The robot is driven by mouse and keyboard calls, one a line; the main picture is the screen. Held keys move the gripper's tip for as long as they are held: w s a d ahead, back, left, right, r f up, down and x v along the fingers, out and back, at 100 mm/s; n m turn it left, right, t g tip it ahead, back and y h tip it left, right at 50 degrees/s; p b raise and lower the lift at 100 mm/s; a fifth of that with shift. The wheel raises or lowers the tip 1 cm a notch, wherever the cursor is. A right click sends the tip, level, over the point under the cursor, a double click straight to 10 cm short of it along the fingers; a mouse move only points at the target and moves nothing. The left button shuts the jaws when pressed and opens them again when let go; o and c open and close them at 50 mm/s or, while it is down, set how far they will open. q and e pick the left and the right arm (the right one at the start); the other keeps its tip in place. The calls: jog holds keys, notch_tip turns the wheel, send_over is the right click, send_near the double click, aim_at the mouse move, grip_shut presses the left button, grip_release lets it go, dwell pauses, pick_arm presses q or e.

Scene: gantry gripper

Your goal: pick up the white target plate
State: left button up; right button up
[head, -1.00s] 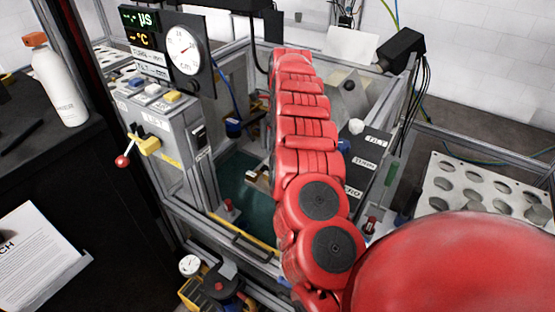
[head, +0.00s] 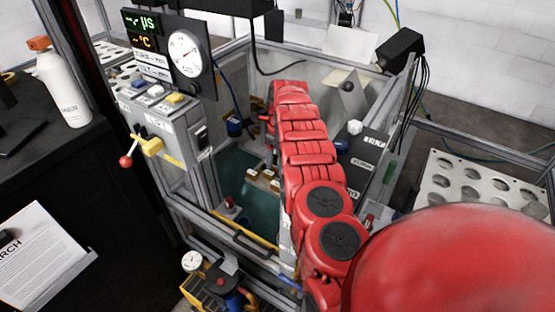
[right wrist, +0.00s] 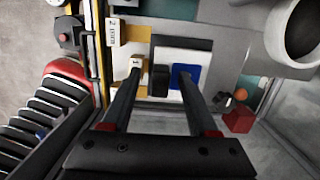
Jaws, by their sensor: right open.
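A white plate (right wrist: 205,58) with a dark border shows in the right wrist view, beyond my fingers. A blue square (right wrist: 186,76) and a dark block lie in front of part of it. My right gripper (right wrist: 158,76) is open, its two dark fingers pointing at the plate area, with nothing clearly held between them. Whether the fingers touch anything I cannot tell. In the head view my red right arm reaches into the framed tank and hides much of its inside; the plate cannot be made out there. My left gripper is not in view.
Small tan blocks (head: 262,179) sit inside the tank beside my arm. A grey control box (head: 180,128) with a yellow lever stands at the left. Metal frame rails surround the tank. A perforated white tray (head: 480,185) is at right. A round pale vessel (right wrist: 290,38) is near my right wrist.

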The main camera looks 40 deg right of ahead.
grip_shut()
jog(key=shift+r, duration=0.2)
